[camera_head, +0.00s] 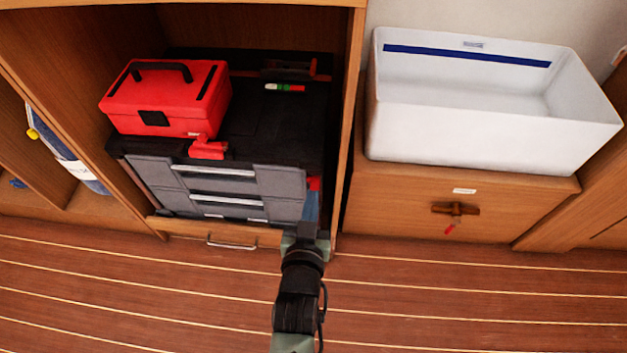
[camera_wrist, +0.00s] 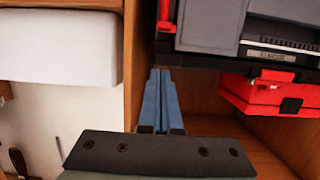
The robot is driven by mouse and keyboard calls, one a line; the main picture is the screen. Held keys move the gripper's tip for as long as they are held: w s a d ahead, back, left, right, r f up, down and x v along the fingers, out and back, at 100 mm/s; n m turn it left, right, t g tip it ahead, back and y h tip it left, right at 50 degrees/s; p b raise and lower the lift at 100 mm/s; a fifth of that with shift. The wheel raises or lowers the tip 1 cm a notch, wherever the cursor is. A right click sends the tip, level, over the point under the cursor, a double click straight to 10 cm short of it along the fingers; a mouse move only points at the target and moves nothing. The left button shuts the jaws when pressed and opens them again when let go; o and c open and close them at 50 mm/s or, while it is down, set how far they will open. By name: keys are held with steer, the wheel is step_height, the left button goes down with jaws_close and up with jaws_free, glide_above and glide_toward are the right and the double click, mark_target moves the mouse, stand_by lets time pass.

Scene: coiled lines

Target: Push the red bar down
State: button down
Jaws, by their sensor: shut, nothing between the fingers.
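A short red piece (camera_head: 314,183), which looks like the red bar, sits at the right side of the grey-fronted drawer case (camera_head: 222,190). In the wrist view, the red piece (camera_wrist: 165,14) shows at the top, beside the grey drawer fronts (camera_wrist: 210,25). My gripper (camera_head: 312,205) is in front of the cabinet's right edge, just below the red piece. In the wrist view my gripper's (camera_wrist: 161,74) blue fingers are together and empty, pointing towards the red piece. A gap seems to remain; contact cannot be told.
A red toolbox (camera_head: 170,98) and a marker (camera_head: 285,87) lie on the black case top. A red latch (camera_head: 207,148) is at its front edge. The cabinet's side panel (camera_head: 350,120) stands close right of my gripper. A white bin (camera_head: 480,130) sits on a wooden cabinet at right.

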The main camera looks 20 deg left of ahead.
steer(key=p+v, duration=0.1)
steer(key=v, duration=0.3)
steer(key=shift+s+r, duration=0.1)
steer(key=shift+s, duration=0.3)
steer(key=w+d+r+m+t+h, duration=0.1)
steer(key=w+d+r, duration=0.2)
steer(key=w+r, duration=0.35)
steer(key=w+d+r+t+h, duration=0.15)
steer(key=w+r, duration=0.25)
steer(key=r, duration=0.6)
steer(key=d+r+m+h, duration=0.1)
steer(key=d+r, duration=0.3)
steer(key=r, duration=0.5)
steer(key=d+r+m+h, duration=0.1)
steer(key=d+r, duration=0.3)
steer(key=r, duration=0.6)
steer(key=s+r+t+p, duration=0.1)
steer(key=s+r+t, duration=0.5)
steer(key=r, duration=0.8)
steer(key=s+r+t+p, duration=0.1)
steer(key=s+r+t, duration=0.55)
steer(key=r, duration=0.75)
step_height(320, 180, up, 37)
steer(key=g+p, duration=0.2)
steer(key=p, duration=3.6)
steer(key=shift+s+d, duration=0.15)
steer(key=shift+s, duration=0.35)
